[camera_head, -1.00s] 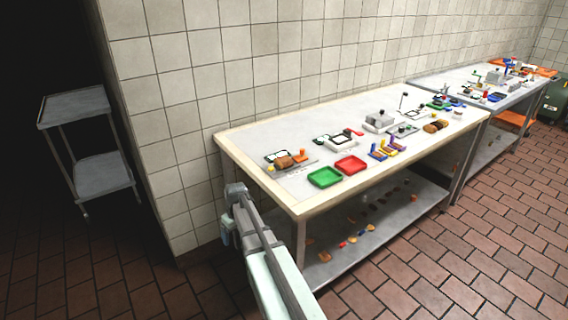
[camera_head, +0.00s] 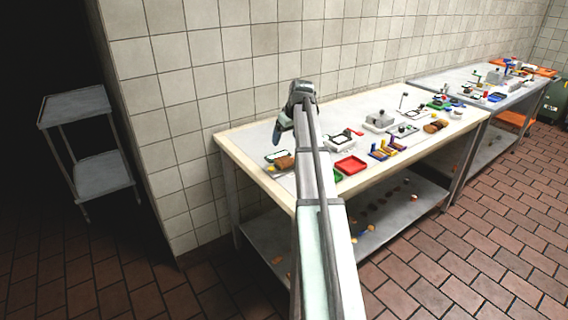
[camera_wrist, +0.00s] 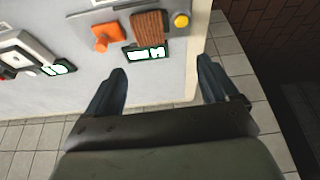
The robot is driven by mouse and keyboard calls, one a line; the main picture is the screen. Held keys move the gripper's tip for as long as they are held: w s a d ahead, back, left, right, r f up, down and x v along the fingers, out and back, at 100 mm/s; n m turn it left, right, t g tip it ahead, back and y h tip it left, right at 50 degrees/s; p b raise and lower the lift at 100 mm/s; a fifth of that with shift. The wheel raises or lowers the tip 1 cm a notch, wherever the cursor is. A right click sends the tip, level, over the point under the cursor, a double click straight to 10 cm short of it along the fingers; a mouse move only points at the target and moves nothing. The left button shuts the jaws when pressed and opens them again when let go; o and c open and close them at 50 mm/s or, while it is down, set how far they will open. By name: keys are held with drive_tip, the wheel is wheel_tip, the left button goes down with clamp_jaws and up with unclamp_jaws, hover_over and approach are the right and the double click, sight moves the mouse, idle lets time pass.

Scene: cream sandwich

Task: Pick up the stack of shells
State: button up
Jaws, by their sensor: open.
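A brown ridged block (camera_wrist: 150,25), which looks like the stack of shells, lies on the table near its left end. In the head view the brown stack (camera_head: 284,162) is partly beside my arm. My gripper (camera_wrist: 162,68) is open and empty, its two dark blue fingers spread apart. In the wrist view the stack lies beyond the fingertips, apart from them. In the head view my gripper (camera_head: 281,133) is raised above the table's left part, and its fingers are small there.
An orange object (camera_wrist: 103,37), a yellow round piece (camera_wrist: 181,20) and a green-and-white label (camera_wrist: 146,53) lie close around the stack. A red tray (camera_head: 351,165) stands to its right. A green tray (camera_head: 333,175) is mostly hidden by my arm. The tiled wall is behind.

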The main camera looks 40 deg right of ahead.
drive_tip(key=s+d+r, duration=0.1)
drive_tip(key=d, duration=0.1)
hover_over(284, 158)
drive_tip(key=s, duration=0.2)
drive_tip(key=f, duration=0.7)
drive_tip(key=shift+s+f, duration=0.2)
drive_tip(key=shift+f, duration=0.1)
drive_tip(key=shift+x, duration=2.75)
drive_tip(key=shift+s, duration=0.2)
drive_tip(key=c, duration=1.1)
